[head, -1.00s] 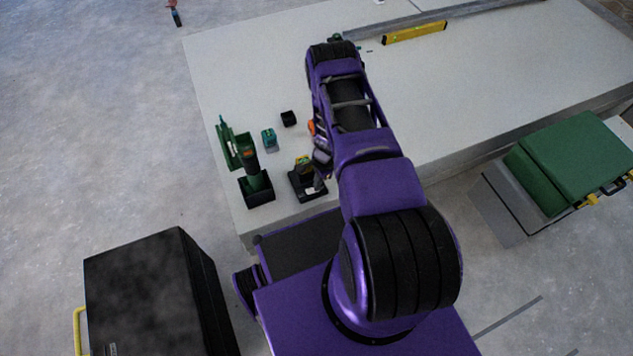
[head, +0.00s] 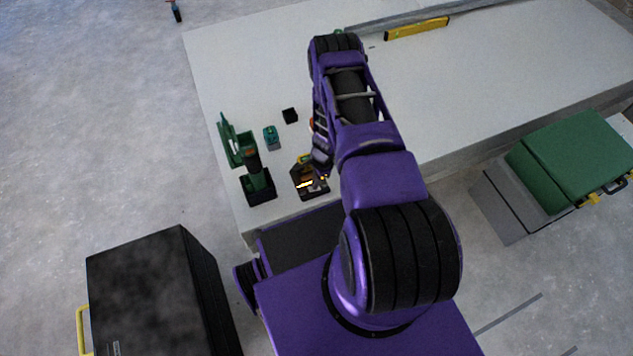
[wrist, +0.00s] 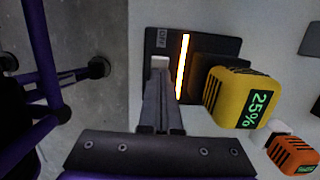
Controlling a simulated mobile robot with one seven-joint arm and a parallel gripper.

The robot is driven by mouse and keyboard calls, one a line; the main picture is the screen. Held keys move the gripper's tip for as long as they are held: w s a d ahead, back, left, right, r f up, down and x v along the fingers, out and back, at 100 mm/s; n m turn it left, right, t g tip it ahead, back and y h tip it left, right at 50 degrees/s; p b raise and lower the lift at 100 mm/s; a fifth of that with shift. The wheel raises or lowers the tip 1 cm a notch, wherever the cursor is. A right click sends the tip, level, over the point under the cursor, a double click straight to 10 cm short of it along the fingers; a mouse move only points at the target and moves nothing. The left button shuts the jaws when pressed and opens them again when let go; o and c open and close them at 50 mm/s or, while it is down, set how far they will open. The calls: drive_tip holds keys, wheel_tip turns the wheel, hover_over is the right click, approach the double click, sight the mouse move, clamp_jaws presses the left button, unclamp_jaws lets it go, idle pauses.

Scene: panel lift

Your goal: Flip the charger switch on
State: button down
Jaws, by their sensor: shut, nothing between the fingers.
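The black charger (wrist: 213,45) lies on the white table, with a glowing yellow-orange strip (wrist: 183,65) along its plate. A pale grey switch (wrist: 160,62) sits beside the strip, next to a small label that seems to read OFF. My gripper (wrist: 160,75) is shut and empty, with its tips at the switch; I cannot tell if they touch it. A yellow battery (wrist: 238,98) showing 25% overlaps the charger's dark block. In the head view the charger (head: 312,184) is lit at the table's near edge, and my arm partly hides the area beside it.
An orange battery (wrist: 292,154) lies close to the yellow one. A green drill (head: 255,175) stands left of the charger, with a teal battery (head: 270,137) and a black block (head: 290,115) behind. A yellow level (head: 417,28) lies far back.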

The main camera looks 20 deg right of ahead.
drive_tip(key=d+r+p, duration=0.2)
drive_tip(key=d+r, duration=0.4)
drive_tip(key=r, duration=0.6)
drive_tip(key=shift+r, duration=0.35)
